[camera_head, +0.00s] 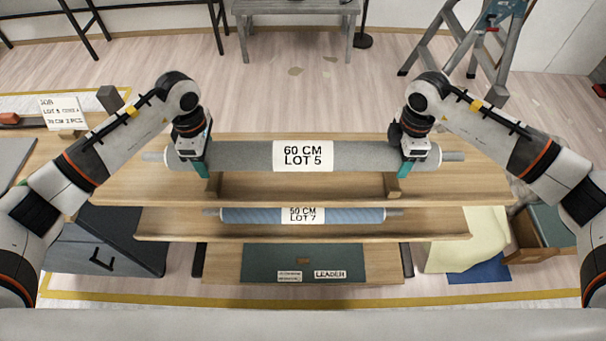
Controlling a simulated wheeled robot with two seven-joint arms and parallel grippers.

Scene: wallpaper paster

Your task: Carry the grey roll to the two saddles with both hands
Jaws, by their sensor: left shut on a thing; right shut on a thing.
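The grey roll (245,155) lies level across the middle of the view, with a white label reading "60 CM LOT 5" and a thin core end sticking out at each side. My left gripper (200,163) is shut on the roll near its left end. My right gripper (406,163) is shut on it near its right end. Two short wooden supports, left (214,187) and right (390,186), show below the roll on the top board (300,188); they may be the saddles. I cannot tell whether the roll touches them.
A blue roll (255,215) labelled "50 CM LOT 7" lies on a lower shelf (300,234). A dark green panel (260,258) with a "LEADER" tag is below it. A dark box (105,240) stands lower left, a wooden crate (540,235) lower right. A stepladder (470,50) stands behind.

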